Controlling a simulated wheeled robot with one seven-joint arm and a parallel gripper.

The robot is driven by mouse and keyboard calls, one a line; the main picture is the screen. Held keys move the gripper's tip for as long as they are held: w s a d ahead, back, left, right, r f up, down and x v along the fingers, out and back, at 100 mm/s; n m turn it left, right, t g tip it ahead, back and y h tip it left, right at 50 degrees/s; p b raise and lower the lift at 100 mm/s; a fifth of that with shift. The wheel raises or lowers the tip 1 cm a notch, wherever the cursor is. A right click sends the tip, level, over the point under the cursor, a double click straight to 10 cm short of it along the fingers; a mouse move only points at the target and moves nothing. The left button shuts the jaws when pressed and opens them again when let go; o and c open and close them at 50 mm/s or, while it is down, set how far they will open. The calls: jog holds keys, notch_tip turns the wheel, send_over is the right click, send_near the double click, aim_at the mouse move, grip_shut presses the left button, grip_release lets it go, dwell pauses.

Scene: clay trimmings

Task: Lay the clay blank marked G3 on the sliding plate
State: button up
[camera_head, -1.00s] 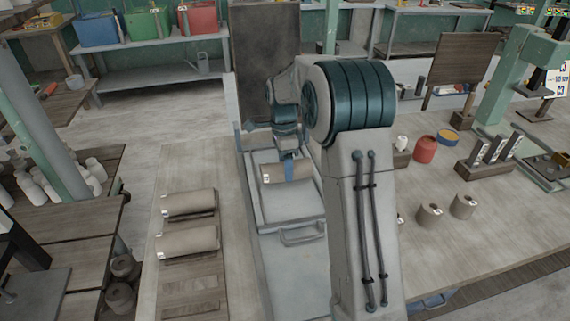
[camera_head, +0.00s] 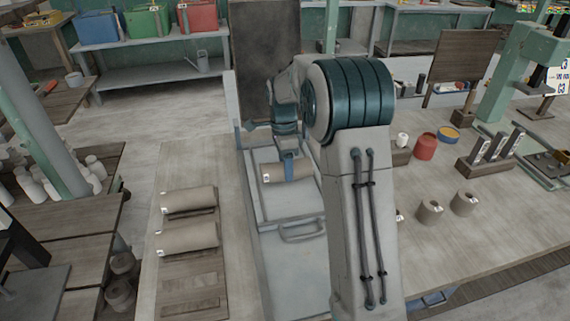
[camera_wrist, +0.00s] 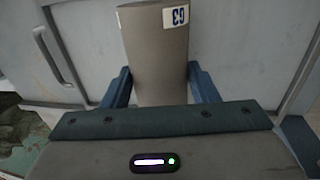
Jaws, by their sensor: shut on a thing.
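A grey-brown clay blank (camera_head: 284,173) with a small white label lies across my gripper's jaws above or on the grey sliding plate (camera_head: 285,208). I cannot tell whether it touches the plate. In the wrist view the blank (camera_wrist: 157,55) points away from me, its label turned and seeming to read G3. My gripper (camera_wrist: 158,85) is shut on it, with a blue finger on each side. The plate has a bar handle (camera_head: 302,232) at its front. My arm hides part of the plate's right side.
Two more labelled clay blanks (camera_head: 188,200) lie on wooden supports on the board to the left. A dark upright panel (camera_head: 265,60) stands behind the plate. Clay cups (camera_head: 430,212) and a red jar (camera_head: 425,146) stand on the bench to the right.

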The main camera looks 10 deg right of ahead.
jog(key=shift+f, duration=0.15)
jog(key=o, duration=1.5)
jog(key=r, duration=0.4)
jog(key=w+r, duration=0.1)
jog(key=r, duration=0.4)
jog(key=w+r, duration=0.1)
jog(key=r, duration=0.3)
jog(key=shift+w+r+p, duration=0.2)
jog(key=shift+r+p, duration=0.15)
jog(key=shift+p, duration=0.05)
